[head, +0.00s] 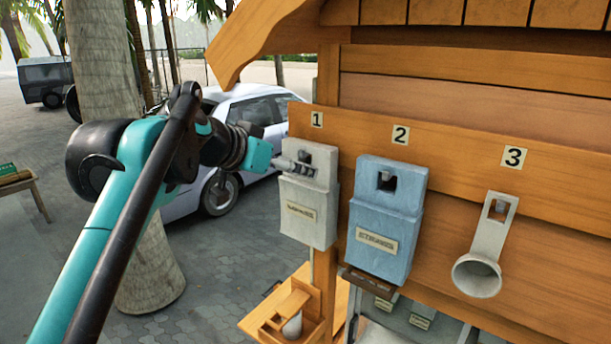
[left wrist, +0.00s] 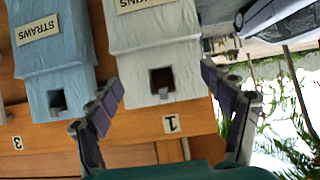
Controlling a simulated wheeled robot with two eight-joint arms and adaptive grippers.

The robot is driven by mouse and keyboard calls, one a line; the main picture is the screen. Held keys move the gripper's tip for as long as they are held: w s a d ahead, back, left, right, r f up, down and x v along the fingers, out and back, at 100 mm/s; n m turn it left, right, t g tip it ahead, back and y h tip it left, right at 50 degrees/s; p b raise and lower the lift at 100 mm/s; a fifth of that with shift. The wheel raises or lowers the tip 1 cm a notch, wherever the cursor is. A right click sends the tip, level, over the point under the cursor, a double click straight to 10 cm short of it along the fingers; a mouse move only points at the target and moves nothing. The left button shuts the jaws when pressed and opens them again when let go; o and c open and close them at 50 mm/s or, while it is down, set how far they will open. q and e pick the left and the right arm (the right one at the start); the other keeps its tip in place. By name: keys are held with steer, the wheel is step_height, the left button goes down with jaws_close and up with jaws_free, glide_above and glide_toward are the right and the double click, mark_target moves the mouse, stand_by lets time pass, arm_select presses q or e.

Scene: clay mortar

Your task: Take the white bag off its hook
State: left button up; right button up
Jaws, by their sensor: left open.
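The white bag (head: 312,192) hangs on the wooden board under number 1, with a label on its front. In the left wrist view the white bag (left wrist: 155,33) appears upside down, with a dark square hole in its top tab and a hook end (left wrist: 164,92) showing in it. My left gripper (head: 297,166) is in front of the bag's upper part. In the left wrist view its open fingers (left wrist: 162,77) stand on either side of the tab, with nothing held between them. Whether they touch the bag is unclear. My right gripper is not in view.
A blue bag (head: 388,207) labelled STRAWS hangs close by under number 2. A grey scoop (head: 482,265) hangs under number 3. A wooden caddy (head: 292,310) is below the white bag. A parked car and a palm trunk are behind; the left side is open paving.

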mark_target(309, 193)
arm_select(q)
steer(key=x, duration=0.5)
steer(key=p+x, duration=0.1)
steer(key=x, duration=0.1)
steer(key=shift+w+d+r, duration=0.2)
steer(key=shift+w+d, duration=0.1)
steer(key=shift+d, duration=0.05)
steer(key=shift+a, duration=0.1)
steer(key=c, duration=1.2)
